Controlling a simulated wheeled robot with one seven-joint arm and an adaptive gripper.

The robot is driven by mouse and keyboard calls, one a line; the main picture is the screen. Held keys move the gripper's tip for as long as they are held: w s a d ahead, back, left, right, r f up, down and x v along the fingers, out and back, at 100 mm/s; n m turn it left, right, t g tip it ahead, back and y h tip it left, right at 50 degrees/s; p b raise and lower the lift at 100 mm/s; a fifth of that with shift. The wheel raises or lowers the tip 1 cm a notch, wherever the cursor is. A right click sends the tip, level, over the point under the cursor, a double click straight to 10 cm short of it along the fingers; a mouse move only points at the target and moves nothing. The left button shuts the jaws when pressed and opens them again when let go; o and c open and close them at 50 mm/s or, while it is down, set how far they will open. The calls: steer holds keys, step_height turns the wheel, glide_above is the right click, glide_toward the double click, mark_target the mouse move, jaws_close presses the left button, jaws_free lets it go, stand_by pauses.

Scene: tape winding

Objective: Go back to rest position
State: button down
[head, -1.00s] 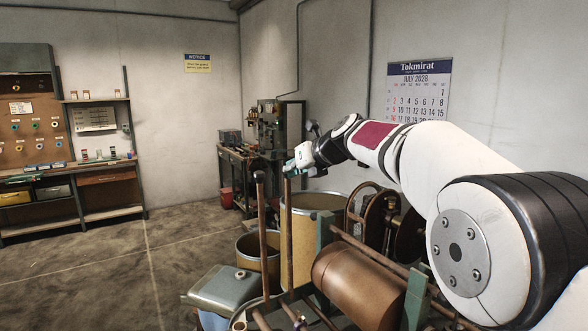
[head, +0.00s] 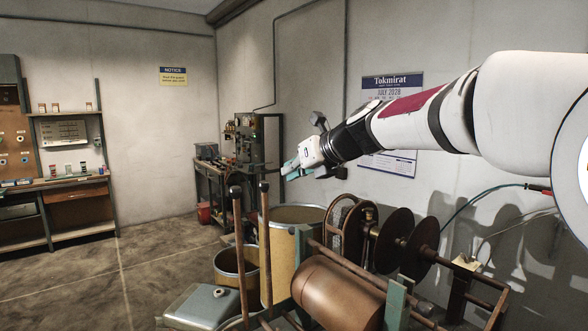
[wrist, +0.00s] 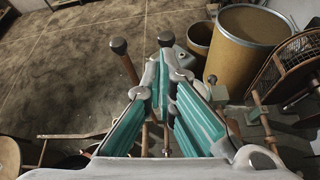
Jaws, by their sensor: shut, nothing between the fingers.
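My gripper (head: 290,172) is at the end of my raised white arm, in the air above the winding machine in the head view. In the wrist view its teal fingers (wrist: 160,85) come together at the tips, with nothing between them. Below it in the head view are two upright levers with dark knobs, the left lever (head: 240,240) and the right lever (head: 266,235). The gripper is apart from both. One knobbed lever (wrist: 124,60) shows left of the fingers in the wrist view.
The winding machine has a copper-coloured roller (head: 335,292) and dark reels (head: 395,240). A tall drum (head: 292,216) and a smaller drum (head: 228,268) stand behind it. A workbench (head: 75,187) is at the far left. Open floor (head: 120,265) lies between.

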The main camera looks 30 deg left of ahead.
steer(key=s+d+n+t+h, duration=0.1)
steer(key=s+d+n+h, duration=0.2)
steer(key=d, duration=0.8)
steer(key=s+d+n+t+h, duration=0.15)
steer(key=d+n, duration=0.35)
steer(key=d, duration=0.6)
steer(key=s+d+n+h, duration=0.1)
steer(key=s+d+n, duration=0.25)
steer(key=d, duration=0.85)
steer(key=s+d+f+n+h, duration=0.3)
steer(key=s+d+f+n, duration=0.3)
steer(key=s+d, duration=0.4)
steer(key=s+d+f+n+h, duration=0.3)
steer(key=s+d+f+n, duration=0.2)
steer(key=s+d, duration=0.4)
steer(key=d+f, duration=0.1)
steer(key=d, duration=0.3)
steer(key=shift+s+d+f+n, duration=0.2)
steer(key=shift+s+f+n, duration=0.05)
steer(key=shift+s+n, duration=0.15)
steer(key=shift+g+h, duration=0.25)
